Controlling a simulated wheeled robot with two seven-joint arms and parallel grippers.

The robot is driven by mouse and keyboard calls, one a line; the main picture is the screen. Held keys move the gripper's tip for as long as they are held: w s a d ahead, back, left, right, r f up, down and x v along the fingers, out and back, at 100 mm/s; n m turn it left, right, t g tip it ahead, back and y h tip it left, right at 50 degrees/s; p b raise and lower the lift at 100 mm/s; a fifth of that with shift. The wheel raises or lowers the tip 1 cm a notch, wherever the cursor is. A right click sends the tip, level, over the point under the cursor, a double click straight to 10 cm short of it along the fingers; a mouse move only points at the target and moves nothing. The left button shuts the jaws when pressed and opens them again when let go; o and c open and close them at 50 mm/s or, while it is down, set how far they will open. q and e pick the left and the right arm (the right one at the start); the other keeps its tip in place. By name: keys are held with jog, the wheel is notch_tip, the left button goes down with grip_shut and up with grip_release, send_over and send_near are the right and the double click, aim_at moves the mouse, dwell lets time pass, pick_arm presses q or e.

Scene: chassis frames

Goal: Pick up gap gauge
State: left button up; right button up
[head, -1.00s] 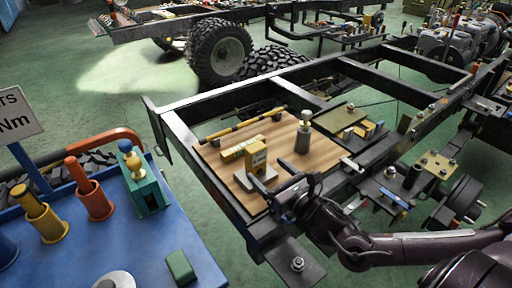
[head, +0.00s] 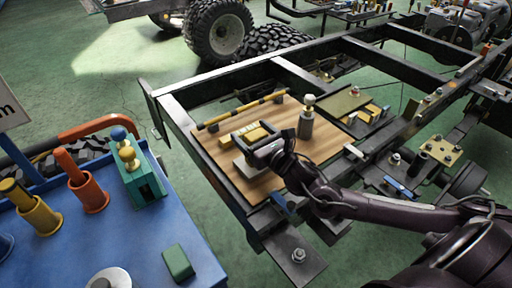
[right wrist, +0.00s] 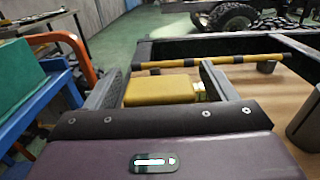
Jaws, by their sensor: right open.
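No thing here is marked as the gap gauge, and I cannot tell for sure which it is. A yellow block (head: 255,134) lies on the wooden board on the chassis frame. In the right wrist view the yellow block (right wrist: 160,89) has a silvery right end and shows between the two fingers. My right gripper (head: 252,132) is open around or just above it; contact cannot be told. The gripper hides part of the block. A yellow rod with black bands (head: 242,110) lies behind it and also shows in the wrist view (right wrist: 230,60). My left gripper is not in view.
A dark cylinder with a pale knob (head: 306,125) stands right of the gripper. A pale grey plate (head: 240,168) lies in front. The wooden board (head: 228,187) is bare at its front left. A blue bench (head: 110,235) stands at left.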

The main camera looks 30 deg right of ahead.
jog(key=c, duration=1.1)
jog(key=shift+w+r, duration=0.1)
jog(key=shift+c, duration=0.2)
